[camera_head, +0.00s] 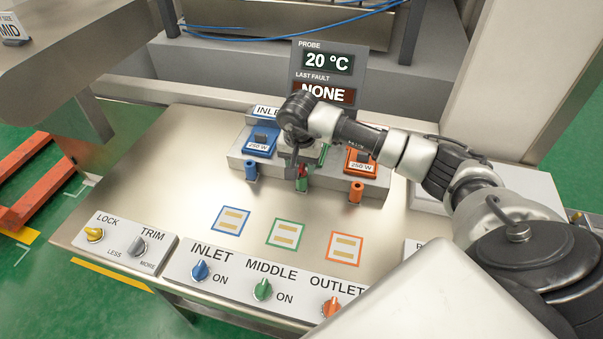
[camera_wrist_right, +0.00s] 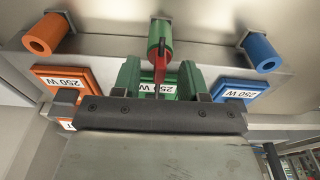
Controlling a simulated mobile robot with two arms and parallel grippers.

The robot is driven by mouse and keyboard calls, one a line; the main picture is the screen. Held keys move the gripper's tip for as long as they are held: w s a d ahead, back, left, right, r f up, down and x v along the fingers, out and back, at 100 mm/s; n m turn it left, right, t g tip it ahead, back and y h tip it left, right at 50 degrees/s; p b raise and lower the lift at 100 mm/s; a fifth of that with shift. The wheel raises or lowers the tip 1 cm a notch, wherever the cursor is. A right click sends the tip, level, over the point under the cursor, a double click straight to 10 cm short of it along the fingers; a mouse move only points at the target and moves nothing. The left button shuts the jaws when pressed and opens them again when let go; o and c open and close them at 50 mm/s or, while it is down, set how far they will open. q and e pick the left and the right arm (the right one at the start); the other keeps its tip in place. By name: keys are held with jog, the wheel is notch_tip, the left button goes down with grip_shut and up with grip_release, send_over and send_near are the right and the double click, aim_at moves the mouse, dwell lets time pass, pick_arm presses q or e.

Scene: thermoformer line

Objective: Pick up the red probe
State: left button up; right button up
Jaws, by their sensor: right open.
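The red probe (camera_head: 302,171) is a small, thin red piece at the green tubular holder (camera_head: 302,185) on the front of the block. In the right wrist view the probe (camera_wrist_right: 159,66) shows upside down against the green holder (camera_wrist_right: 160,32), its red part pointing toward my gripper. My right gripper (camera_head: 293,160) is over the middle of the block, close to the probe. In the wrist view my right gripper (camera_wrist_right: 160,93) is open, with the probe in line with the gap between its fingers. I cannot tell whether they touch it. My left gripper is out of view.
A blue heater (camera_head: 259,141) and an orange heater (camera_head: 360,162) flank the green one (camera_wrist_right: 188,80). Blue (camera_head: 251,171) and orange (camera_head: 356,191) holders stand either side. A display (camera_head: 328,75) rises behind. Knob panels line the front; the marked tabletop between is clear.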

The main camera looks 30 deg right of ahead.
jog(key=shift+f, duration=0.5)
grip_shut()
jog(key=shift+r, duration=0.1)
